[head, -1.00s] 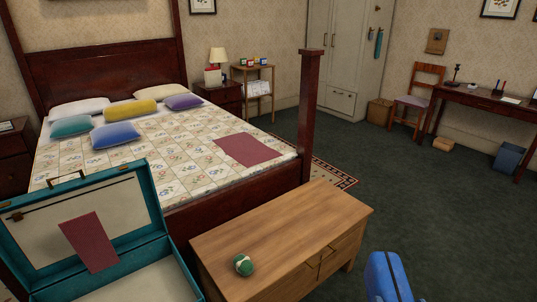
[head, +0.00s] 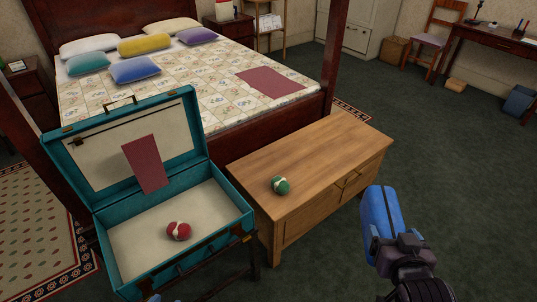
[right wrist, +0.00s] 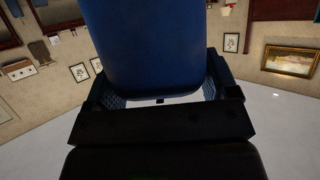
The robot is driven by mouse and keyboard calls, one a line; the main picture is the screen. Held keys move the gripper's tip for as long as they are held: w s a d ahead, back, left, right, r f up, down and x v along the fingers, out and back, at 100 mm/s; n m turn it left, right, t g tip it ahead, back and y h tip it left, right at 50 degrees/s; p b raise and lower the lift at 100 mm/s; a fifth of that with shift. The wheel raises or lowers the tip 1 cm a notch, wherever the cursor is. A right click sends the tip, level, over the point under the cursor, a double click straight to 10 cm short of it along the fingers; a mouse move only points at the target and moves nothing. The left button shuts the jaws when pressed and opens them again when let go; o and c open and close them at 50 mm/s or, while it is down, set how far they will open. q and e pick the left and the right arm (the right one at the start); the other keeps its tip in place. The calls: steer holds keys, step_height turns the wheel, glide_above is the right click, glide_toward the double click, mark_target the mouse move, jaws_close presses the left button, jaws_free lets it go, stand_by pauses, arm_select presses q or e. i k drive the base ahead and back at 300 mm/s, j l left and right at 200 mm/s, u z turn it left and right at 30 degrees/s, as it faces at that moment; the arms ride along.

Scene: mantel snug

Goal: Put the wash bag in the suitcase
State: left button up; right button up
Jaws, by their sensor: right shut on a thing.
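The blue wash bag (head: 380,213) is held upright in my right gripper (head: 403,246), right of the wooden chest and above the carpet. In the right wrist view the bag (right wrist: 145,45) fills the space between the fingers of the gripper (right wrist: 160,92), which is shut on it. The teal suitcase (head: 232,212) stands open at the left, its lid leaning back towards the bed. A red rolled bundle with a pale band (head: 178,232) lies in its base. The bag is well right of the suitcase, apart from it. I cannot make out my left gripper.
A wooden chest (head: 320,155) stands between suitcase and bag, with a green rolled bundle (head: 281,185) on top. A maroon flat piece (head: 146,165) is on the suitcase lid. The bed (head: 190,95) is behind, with a dark post.

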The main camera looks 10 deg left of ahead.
mark_target(215, 218)
steer(key=j, duration=1.3)
